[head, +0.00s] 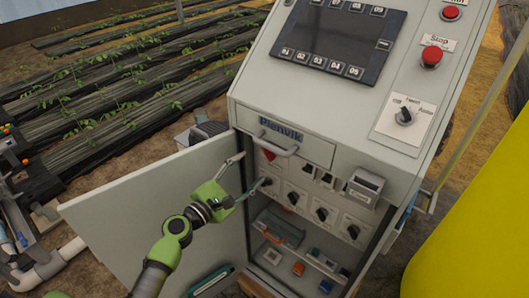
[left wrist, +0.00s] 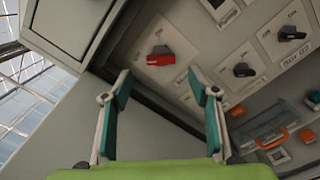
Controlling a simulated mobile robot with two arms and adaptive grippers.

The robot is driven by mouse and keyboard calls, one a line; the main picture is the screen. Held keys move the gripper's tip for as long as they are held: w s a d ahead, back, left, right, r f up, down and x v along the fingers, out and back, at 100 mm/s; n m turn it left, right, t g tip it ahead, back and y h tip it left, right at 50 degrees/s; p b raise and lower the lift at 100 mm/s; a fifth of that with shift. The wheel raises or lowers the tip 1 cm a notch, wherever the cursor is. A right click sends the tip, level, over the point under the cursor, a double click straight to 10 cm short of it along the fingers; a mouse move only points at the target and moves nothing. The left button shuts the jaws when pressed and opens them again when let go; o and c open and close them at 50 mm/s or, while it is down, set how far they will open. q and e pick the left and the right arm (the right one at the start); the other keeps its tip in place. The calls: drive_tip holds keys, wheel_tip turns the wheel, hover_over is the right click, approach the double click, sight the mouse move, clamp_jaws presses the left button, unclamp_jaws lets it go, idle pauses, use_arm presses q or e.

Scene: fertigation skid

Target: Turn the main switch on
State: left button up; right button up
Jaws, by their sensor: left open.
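A switch with a red handle (left wrist: 162,56) sits on a pale plate inside the open cabinet; I take it as the main switch, though its label is not readable. In the head view its red part (head: 268,155) shows just under the drawer front, near the upper finger. My left gripper (head: 250,172) is at the cabinet opening with its fingers spread and nothing between them. In the left wrist view the gripper (left wrist: 160,82) has the red handle ahead, between and beyond the fingertips. I see no contact with it. My right gripper is not in view.
The cabinet door (head: 155,215) stands open at left, behind my left arm. Several black rotary knobs (head: 321,213) line the inner panel. Above are a drawer handle (head: 278,144), a screen (head: 340,38) and a red stop button (head: 432,56). A yellow tank (head: 475,225) stands at right.

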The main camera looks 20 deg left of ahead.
sight(267, 154)
use_arm(q)
drive_tip(key=x, duration=0.8)
drive_tip(key=shift+w+d+f+p, duration=0.15)
drive_tip(key=shift+w+p, duration=0.15)
drive_tip(key=shift+w, duration=0.05)
drive_tip(key=c, duration=1.1)
